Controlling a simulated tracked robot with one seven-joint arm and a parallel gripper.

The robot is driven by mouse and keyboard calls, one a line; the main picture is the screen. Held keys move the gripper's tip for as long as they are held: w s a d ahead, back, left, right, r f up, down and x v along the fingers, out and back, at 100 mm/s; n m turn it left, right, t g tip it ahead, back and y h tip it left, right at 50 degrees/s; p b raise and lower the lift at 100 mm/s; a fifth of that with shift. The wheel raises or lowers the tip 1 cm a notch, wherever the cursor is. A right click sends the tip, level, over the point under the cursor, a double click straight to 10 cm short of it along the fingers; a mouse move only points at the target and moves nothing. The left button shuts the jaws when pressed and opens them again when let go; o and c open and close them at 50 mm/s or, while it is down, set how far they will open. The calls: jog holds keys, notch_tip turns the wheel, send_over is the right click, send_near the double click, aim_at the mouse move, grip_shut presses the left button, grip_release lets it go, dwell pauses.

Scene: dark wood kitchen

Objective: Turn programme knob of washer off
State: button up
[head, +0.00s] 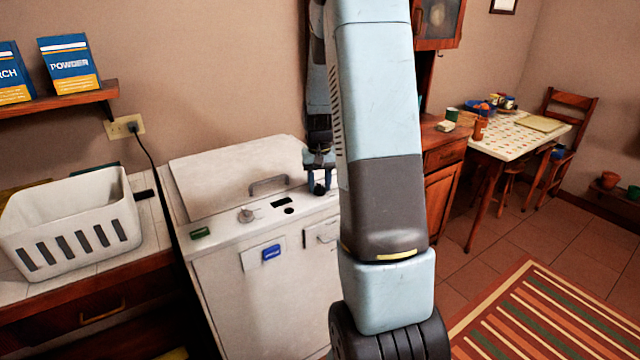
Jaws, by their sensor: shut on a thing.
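The white washer (262,300) stands against the wall, with its lid (225,180) and a grey handle at the back of its top. My gripper (319,189) points down over the right part of the washer's top panel. It is shut on a small dark knob (319,188), which shows between the fingers. The knob's pointer and any markings are too small to read. A second, pale knob (246,215) sits uncovered further left on the panel. A small dark display and a dark round spot lie between the two knobs. My arm hides the washer's right side.
A white slotted basket (72,225) stands on the counter to the left. A black cord (152,165) runs from the wall outlet down beside the washer. A shelf (70,100) with boxes hangs above. Table, chair and striped rug (545,315) are at right.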

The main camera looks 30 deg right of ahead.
aim_at(319, 185)
jog(key=shift+w+n, duration=0.1)
jog(key=shift+n, duration=2.2)
jog(key=o, duration=1.1)
jog(key=shift+c, duration=0.2)
notch_tip(319, 185, up, 14)
jog(key=shift+f, duration=0.15)
